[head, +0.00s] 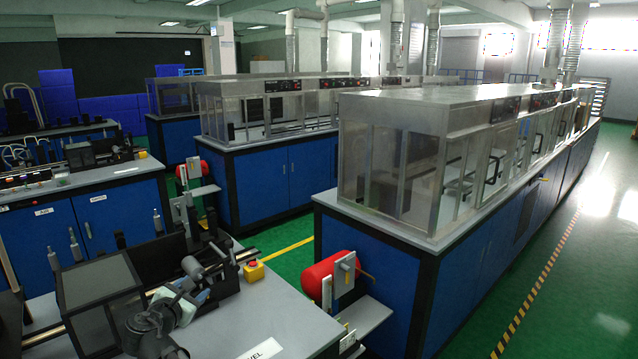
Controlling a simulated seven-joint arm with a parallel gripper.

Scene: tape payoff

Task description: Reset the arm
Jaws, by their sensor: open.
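My grey arm reaches up from the lower left of the head view over the near bench. Its end, my gripper (218,266), is small and dark against the dark machine parts behind it. It is open, and I see nothing held in it. The fingertips are hard to make out, and I cannot tell whether they touch the machine. The dark bench machine (160,259) stands just behind and to the left of the gripper.
A yellow box with a red button (254,270) stands close to the right of my gripper. A dark grey box (100,298) is to the left. The near bench (285,312) is bare at right. A red cylinder (322,277) and glass-sided enclosures (400,180) stand beyond.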

